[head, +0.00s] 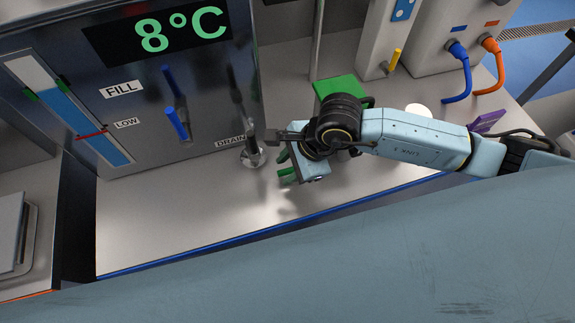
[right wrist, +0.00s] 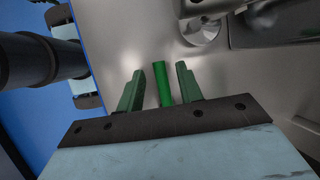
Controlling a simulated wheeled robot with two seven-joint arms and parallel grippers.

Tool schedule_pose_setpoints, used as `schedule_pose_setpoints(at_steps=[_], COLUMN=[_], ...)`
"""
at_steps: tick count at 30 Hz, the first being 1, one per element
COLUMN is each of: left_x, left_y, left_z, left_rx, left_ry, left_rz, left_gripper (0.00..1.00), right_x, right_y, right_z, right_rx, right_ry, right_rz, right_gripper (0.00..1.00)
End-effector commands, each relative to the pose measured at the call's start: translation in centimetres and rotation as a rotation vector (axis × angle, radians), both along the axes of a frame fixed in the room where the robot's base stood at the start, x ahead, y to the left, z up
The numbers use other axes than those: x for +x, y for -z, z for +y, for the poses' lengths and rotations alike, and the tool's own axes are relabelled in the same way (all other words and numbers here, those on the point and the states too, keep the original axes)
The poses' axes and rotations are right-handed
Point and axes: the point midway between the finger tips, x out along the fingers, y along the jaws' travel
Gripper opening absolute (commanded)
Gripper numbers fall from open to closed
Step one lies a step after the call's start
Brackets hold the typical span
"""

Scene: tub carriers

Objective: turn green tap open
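A bright green bar (right wrist: 162,83), likely the green tap's handle, stands between my right gripper's two darker green fingers in the right wrist view. A gap shows on each side of it, so the fingers are open around it without visibly gripping. In the head view my right gripper (head: 287,165) is just right of the chrome drain fitting (head: 253,158), under the DRAIN label. There the arm and gripper hide much of the tap, and I cannot clearly separate the green bar from the fingers. My left gripper is in neither view.
A green block (head: 338,86) is behind my wrist. Blue (head: 460,75) and orange (head: 490,70) hoses are at the right. The front counter is clear.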

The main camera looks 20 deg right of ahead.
Motion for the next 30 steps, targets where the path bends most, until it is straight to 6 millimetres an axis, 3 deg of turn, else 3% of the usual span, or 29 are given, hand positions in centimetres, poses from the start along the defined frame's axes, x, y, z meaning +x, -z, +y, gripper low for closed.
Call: schedule_pose_setpoints(at_steps=[10,18,30], left_x=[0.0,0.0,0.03], left_y=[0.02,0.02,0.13], left_z=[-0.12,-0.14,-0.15], left_rx=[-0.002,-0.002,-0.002], left_ry=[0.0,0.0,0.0], left_rz=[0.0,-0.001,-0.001], left_gripper=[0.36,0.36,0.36], right_x=[0.06,0.06,-0.04], right_y=[0.37,0.36,0.37], right_z=[0.16,0.14,-0.1], right_rx=[-0.001,0.0,-0.001], right_ry=[0.0,0.0,-0.005], right_rz=[0.0,0.0,0.0], right_gripper=[0.36,0.01,0.0])
